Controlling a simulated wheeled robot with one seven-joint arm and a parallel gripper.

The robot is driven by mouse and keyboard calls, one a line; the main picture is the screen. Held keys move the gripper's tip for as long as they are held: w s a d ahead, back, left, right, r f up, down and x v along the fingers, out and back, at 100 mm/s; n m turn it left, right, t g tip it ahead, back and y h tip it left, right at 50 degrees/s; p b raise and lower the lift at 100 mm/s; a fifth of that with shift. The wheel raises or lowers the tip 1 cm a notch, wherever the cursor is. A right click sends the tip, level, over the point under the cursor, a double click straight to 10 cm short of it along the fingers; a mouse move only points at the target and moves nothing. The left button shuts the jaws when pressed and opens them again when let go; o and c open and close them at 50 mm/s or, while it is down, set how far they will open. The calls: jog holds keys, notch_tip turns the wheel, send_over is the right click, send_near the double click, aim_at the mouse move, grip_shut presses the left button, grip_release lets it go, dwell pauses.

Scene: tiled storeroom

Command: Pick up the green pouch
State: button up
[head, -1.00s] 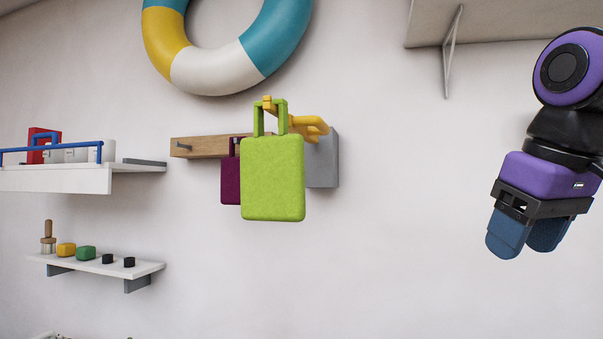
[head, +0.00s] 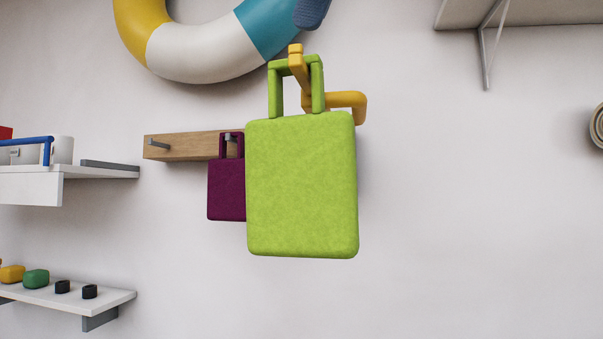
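The green pouch (head: 302,185) is a lime, rounded block with a stiff loop handle on top. It hangs upright in the middle of the head view, its handle over the yellow hook (head: 350,98), whose upturned tip stands in front of the handle. One blue-grey fingertip of my gripper (head: 312,12) shows at the top edge, above the handle and apart from it. The rest of the gripper is out of frame, so its opening cannot be seen.
A purple pouch (head: 226,190) hangs close behind on the left, from a wooden rail (head: 185,146). A ring buoy (head: 205,50) is above. Shelves (head: 95,172) with small items are at left; a coiled thing (head: 597,126) is at right. The wall right of the green pouch is bare.

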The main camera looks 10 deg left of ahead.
aim_at(279, 64)
jog(key=shift+a+f, duration=0.3)
jog(key=shift+a, duration=0.05)
jog(key=shift+x, duration=2.35)
jog(key=shift+w+d+x, duration=0.1)
jog(key=shift+d+x, duration=0.05)
jog(key=shift+x, duration=1.15)
jog(key=shift+w+d+x, duration=0.15)
jog(key=shift+x, duration=1.15)
jog(key=shift+f, duration=0.1)
grip_shut()
